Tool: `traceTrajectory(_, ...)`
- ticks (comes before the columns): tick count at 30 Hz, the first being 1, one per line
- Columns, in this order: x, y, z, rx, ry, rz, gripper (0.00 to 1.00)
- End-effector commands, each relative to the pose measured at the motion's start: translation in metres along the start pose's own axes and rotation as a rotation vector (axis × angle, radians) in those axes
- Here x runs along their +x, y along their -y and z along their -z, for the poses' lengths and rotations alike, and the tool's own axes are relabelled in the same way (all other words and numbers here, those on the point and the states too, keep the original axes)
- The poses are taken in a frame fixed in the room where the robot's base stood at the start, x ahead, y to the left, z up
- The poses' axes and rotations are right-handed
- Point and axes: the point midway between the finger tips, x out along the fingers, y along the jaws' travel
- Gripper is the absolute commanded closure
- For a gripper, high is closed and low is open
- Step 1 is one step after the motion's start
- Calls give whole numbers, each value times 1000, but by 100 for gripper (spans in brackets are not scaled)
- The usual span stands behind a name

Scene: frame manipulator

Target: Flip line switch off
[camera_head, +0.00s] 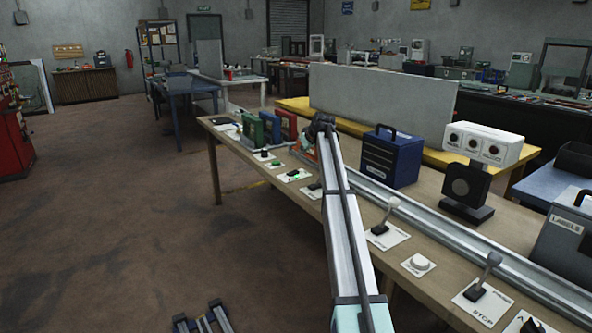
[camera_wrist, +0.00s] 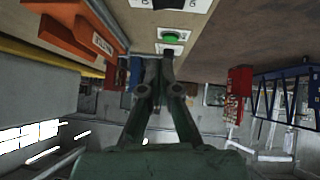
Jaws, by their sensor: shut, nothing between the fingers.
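Several white plates with switches and buttons line the front of the wooden bench. In the head view they include a plate with a green control (camera_head: 294,175), a dark switch plate (camera_head: 313,190) beside my arm, a grey lever (camera_head: 385,220) and another lever (camera_head: 485,278) near a STOP label. I cannot tell which one is the line switch. In the wrist view my gripper (camera_wrist: 167,54) is shut and empty. Its tips show just below a white plate with a green button (camera_wrist: 173,38); contact cannot be told. In the head view my gripper is mostly hidden behind my arm.
The wooden bench (camera_head: 228,140) carries green and red binders, a blue toolbox (camera_head: 390,157), a white indicator box (camera_head: 482,144) and a metal rail (camera_head: 440,232). An orange bin (camera_wrist: 78,22) shows in the wrist view. The floor left of the bench is clear.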

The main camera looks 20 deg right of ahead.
Motion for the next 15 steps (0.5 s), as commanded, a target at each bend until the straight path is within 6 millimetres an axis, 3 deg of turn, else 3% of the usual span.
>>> traceTrajectory(8, 8, 0, 0, 0, 1, 1, 100)
traceTrajectory(15, 44, 0, 1, 0, 2, 2, 100)
